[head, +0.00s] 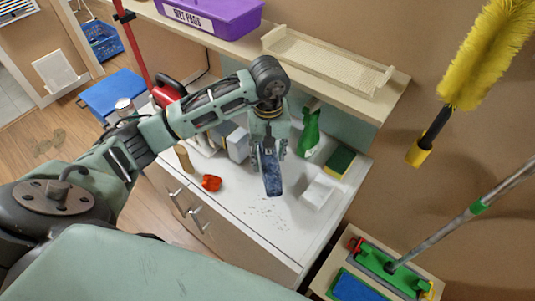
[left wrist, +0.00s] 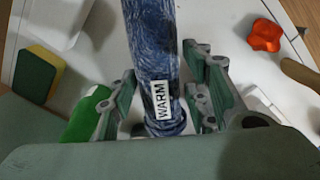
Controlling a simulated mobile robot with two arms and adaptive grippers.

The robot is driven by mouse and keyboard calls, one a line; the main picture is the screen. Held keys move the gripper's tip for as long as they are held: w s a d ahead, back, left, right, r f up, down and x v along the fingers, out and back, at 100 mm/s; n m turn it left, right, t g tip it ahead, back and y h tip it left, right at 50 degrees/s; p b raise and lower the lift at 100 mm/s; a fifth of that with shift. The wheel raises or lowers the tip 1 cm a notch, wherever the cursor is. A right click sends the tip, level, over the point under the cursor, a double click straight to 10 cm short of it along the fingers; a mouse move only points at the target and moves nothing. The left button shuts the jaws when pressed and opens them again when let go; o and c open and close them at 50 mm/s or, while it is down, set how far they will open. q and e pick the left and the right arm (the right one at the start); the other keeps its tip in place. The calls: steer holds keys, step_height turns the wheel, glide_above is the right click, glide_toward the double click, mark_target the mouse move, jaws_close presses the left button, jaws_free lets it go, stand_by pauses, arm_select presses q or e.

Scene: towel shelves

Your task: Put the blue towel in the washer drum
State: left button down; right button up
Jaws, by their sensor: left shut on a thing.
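My left gripper (head: 269,160) is shut on a dark blue rolled thing that looks like the blue towel (head: 273,185), above the white counter. In the left wrist view the towel (left wrist: 152,45) runs lengthwise between the two fingers of the left gripper (left wrist: 160,85). It bears a white label reading "WARM". In the head view the towel's lower end hangs below the fingers, and its upper part is hidden by the gripper. No washer drum can be made out. My right gripper is not in view.
The white counter (head: 245,228) holds a red-orange item (head: 211,183), a green bottle (head: 309,132), a yellow-green sponge (head: 341,160) and a white block (head: 318,192). A shelf above bears a purple bin (head: 210,14) and a beige tray (head: 325,62). Dark specks lie on the counter's front.

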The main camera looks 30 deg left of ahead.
mark_target(268, 160)
arm_select(q)
steer(key=shift+w+a+f, duration=0.35)
steer(key=shift+w, duration=0.3)
steer(key=shift+f, duration=0.2)
step_height(268, 160, down, 3)
steer(key=shift+f+p, duration=0.1)
steer(key=shift+p, duration=0.9)
steer(key=shift+f, duration=0.4)
steer(key=c, duration=1.3)
jaws_free()
steer(key=shift+c, duration=0.2)
steer(key=o, duration=0.4)
steer(key=shift+c, duration=0.2)
steer(key=shift+o, duration=0.2)
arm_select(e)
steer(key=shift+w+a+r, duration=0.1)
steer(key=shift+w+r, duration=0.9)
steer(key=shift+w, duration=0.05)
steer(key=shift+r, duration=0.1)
